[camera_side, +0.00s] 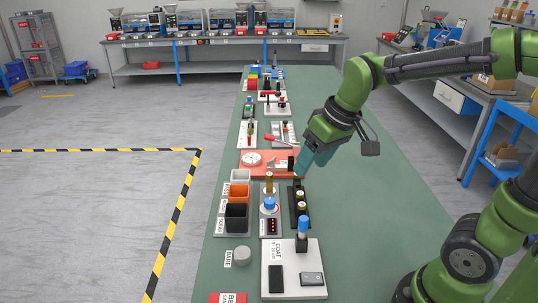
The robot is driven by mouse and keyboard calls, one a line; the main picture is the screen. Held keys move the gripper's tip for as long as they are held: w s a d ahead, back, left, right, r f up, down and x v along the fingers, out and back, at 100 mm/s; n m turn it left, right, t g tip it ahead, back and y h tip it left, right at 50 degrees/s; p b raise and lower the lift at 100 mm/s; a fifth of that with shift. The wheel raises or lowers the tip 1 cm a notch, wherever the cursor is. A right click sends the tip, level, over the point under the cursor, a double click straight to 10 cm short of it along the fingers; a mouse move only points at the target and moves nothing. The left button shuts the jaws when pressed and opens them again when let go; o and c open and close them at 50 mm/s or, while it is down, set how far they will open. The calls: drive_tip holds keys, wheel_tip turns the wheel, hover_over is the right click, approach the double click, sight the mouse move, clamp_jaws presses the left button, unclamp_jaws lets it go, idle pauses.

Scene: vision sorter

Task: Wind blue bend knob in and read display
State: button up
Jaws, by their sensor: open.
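A round blue knob (269,203) sits on a small unit in the middle of the green table, with a brass-coloured post (269,186) just behind it. A dark display (271,226) with small red marks is on the front of this unit; its digits are too small to read. A second blue part, an upright cylinder (303,226), stands on the white board nearer the front. I cannot read any label saying bend. My gripper (299,172) points down and left, above and behind the blue knob, apart from it. It is open, with nothing visible between its fingers.
Black, orange and grey bins (236,218) stand left of the knob. A dark holder (297,208) with brass-topped pieces stands close on its right. A red board (257,170) with a round dial lies behind. The table's right side (375,220) is clear.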

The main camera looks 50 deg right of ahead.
sight(271, 200)
drive_tip(key=w+d+f+n+g+h, duration=0.1)
drive_tip(key=w+d+f+n+g, duration=0.1)
drive_tip(key=w+n, duration=0.7)
drive_tip(key=w+d+f+n+g, duration=0.1)
drive_tip(key=w+f+n+g, duration=0.1)
drive_tip(key=w+n, duration=0.65)
drive_tip(key=f, duration=0.5)
drive_tip(key=s+f+n, duration=0.1)
drive_tip(key=f, duration=0.5)
drive_tip(key=s+f+n, duration=0.1)
drive_tip(key=f, duration=0.4)
drive_tip(key=shift+s+f, duration=0.2)
drive_tip(key=c, duration=1)
drive_tip(key=shift+c, duration=0.2)
